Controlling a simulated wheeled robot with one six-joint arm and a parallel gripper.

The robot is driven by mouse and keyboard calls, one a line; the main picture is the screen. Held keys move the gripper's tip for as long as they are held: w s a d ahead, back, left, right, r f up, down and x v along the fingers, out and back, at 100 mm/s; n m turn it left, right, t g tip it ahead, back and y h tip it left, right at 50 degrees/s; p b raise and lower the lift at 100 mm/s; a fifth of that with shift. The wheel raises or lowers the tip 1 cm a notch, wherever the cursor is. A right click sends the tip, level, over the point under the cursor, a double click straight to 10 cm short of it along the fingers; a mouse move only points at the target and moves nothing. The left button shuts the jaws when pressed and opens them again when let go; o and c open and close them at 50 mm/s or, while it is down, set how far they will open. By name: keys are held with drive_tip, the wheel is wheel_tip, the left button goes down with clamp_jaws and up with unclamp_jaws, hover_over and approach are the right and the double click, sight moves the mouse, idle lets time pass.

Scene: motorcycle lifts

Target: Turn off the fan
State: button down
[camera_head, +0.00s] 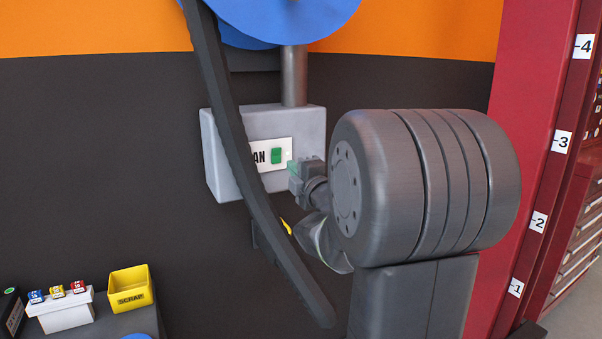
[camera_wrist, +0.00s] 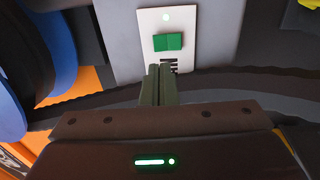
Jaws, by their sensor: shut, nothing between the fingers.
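The fan's grey control box (camera_head: 225,160) is on the dark wall, with a white label plate that reads partly "AN" in the head view. My gripper (camera_head: 294,168) is just right of and slightly below the switch in the head view. In the wrist view my fingers (camera_wrist: 160,68) are shut and empty, pointing at the plate just short of the switch. I cannot tell whether they touch the plate.
A dark slanted beam (camera_head: 245,150) crosses in front of the box and hides part of the label. A grey pipe (camera_head: 294,75) rises from the box toward a blue disc (camera_head: 290,15). A yellow scrap bin (camera_head: 131,289) and small colored blocks stand at lower left. A red post (camera_head: 525,120) stands right.

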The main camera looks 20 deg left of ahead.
sight(276, 152)
drive_tip(key=p+x, duration=0.1)
drive_tip(key=x, duration=0.7)
drive_tip(key=shift+w+a+r+p, duration=0.1)
drive_tip(key=shift+r+p, duration=0.25)
drive_tip(key=shift+p, duration=0.35)
drive_tip(key=shift+f, duration=0.2)
drive_tip(key=shift+f+b, duration=0.1)
drive_tip(key=shift+b, duration=0.3)
